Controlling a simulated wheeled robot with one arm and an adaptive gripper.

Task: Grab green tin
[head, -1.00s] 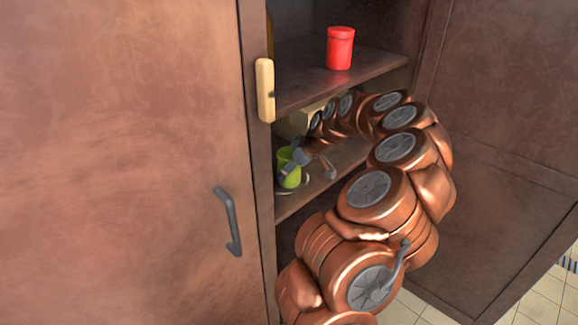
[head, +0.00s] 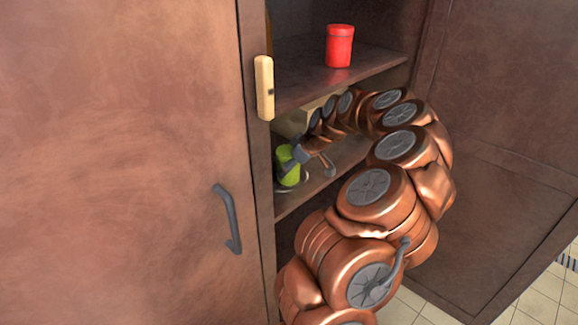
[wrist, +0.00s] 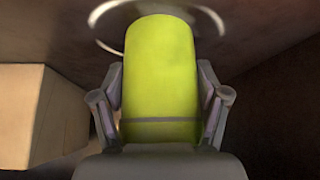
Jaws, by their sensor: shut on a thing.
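The green tin (head: 289,170) is on the lower shelf of the open cabinet, near its left side. In the wrist view the tin (wrist: 160,75) fills the middle, between the two fingers. My gripper (head: 293,158) reaches in from the right and is shut on the tin; it also shows in the wrist view (wrist: 160,100). A pale ring lies on the shelf at the tin. I cannot tell whether the tin's base touches the shelf.
A red tin (head: 340,46) stands on the upper shelf (head: 300,88). A tan box (wrist: 35,115) is beside the green tin. The cabinet's left panel has a dark handle (head: 229,220). A cream-coloured block (head: 265,88) is on the left post.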

